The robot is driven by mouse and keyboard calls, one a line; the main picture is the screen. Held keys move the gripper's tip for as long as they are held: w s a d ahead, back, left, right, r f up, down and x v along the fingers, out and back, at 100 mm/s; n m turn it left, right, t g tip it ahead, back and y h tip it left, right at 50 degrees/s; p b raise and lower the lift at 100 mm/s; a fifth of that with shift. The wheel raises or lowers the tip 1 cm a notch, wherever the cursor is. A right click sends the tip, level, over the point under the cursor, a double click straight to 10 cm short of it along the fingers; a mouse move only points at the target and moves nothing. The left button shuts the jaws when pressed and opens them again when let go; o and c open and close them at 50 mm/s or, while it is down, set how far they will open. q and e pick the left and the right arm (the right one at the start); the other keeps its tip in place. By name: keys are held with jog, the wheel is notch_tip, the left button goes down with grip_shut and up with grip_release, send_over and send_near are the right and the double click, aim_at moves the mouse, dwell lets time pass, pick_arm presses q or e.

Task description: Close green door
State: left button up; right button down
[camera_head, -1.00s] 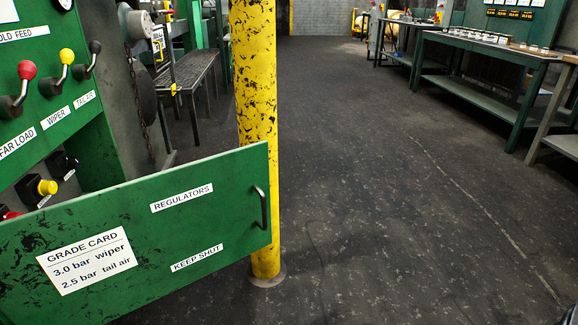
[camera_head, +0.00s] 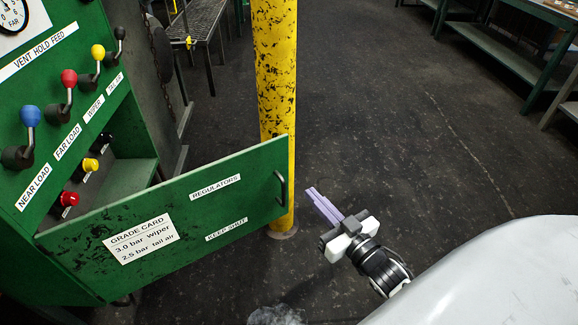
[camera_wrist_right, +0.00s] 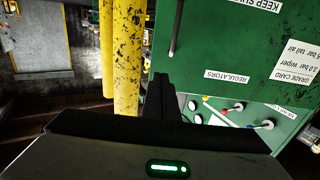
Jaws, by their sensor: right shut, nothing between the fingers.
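The green door (camera_head: 165,215) stands swung open from the green cabinet. It carries a grade card and labels reading "REGULATORS" and "KEEP SHUT". Its black handle (camera_head: 281,188) is near the free right edge. My right gripper (camera_head: 311,193) is a little to the right of the handle, apart from it in the head view, with its fingers shut and empty. In the right wrist view the door (camera_wrist_right: 240,45) fills the upper right, upside down, and the dark fingers (camera_wrist_right: 158,80) point toward it near the handle (camera_wrist_right: 176,28). My left gripper is not in view.
The cabinet (camera_head: 45,110) has coloured levers and an open recess with knobs (camera_head: 90,165). A yellow post (camera_head: 277,70) stands just behind the door's free edge. Dark floor (camera_head: 385,110) is clear to the right, with green benches (camera_head: 490,50) beyond.

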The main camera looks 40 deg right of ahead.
aim_at(282, 163)
jog(key=w+b, duration=0.1)
jog(key=w, duration=1)
jog(key=shift+w+d, duration=0.15)
jog(key=shift+w, duration=0.2)
jog(key=shift+w, duration=0.1)
